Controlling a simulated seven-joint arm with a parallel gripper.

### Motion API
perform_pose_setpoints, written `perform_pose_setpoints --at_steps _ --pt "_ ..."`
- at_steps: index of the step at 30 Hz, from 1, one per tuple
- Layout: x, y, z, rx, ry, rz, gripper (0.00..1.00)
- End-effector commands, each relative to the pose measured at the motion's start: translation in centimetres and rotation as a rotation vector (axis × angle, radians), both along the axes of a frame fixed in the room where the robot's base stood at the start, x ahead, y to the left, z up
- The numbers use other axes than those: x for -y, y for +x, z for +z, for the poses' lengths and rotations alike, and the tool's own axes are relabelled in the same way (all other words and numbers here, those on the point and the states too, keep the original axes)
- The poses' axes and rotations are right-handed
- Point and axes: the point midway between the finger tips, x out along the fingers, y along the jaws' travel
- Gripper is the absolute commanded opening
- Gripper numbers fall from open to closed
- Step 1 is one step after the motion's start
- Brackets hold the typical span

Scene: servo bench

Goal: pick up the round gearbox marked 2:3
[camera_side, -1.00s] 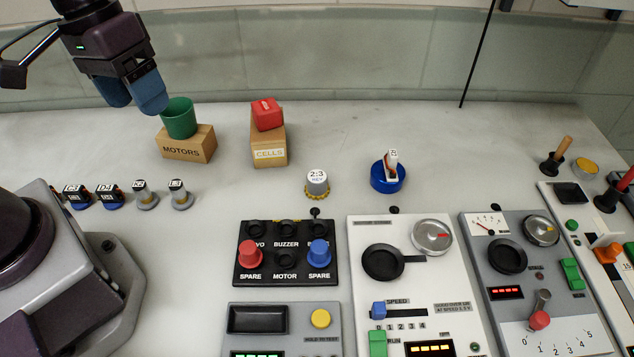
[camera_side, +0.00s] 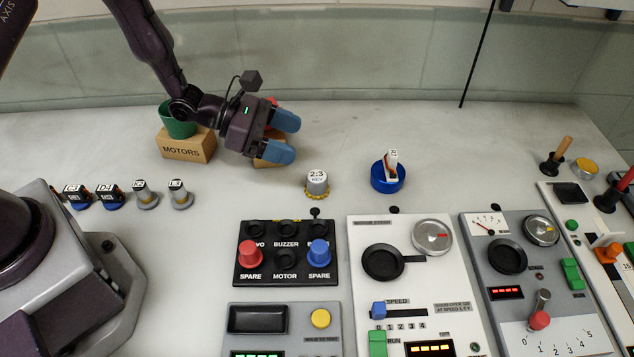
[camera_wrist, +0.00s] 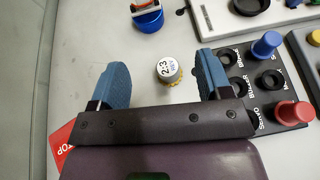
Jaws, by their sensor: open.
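The round gearbox marked 2:3 (camera_side: 317,183) stands upright on the bench, a grey cylinder with a white top label and a yellowish toothed rim at its base. It also shows in the wrist view (camera_wrist: 167,70), between and beyond my two blue fingers. My gripper (camera_side: 288,138) is open and empty. In the side view it is up and to the left of the gearbox, in front of the CELLS box, with its fingers pointing right. The gearbox is apart from both fingers.
A blue round holder (camera_side: 388,180) with an upright part stands right of the gearbox. The black socket panel (camera_side: 285,270) with red and blue knobs lies in front of it. The MOTORS box (camera_side: 186,147) with a green cup (camera_side: 178,121) stands left. Bench around the gearbox is clear.

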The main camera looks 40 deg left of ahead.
Motion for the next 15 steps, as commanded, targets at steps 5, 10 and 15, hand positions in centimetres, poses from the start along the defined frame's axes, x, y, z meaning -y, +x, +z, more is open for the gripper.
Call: perform_pose_setpoints --at_steps 5,10,15 --pt "0.0 -0.1 -2.7 -0.011 -0.005 0.007 0.72" --pt "0.0 0.0 -6.1 -0.009 -0.005 0.006 0.72" --pt "0.3 0.2 -8.1 -0.003 -0.003 0.003 0.72"
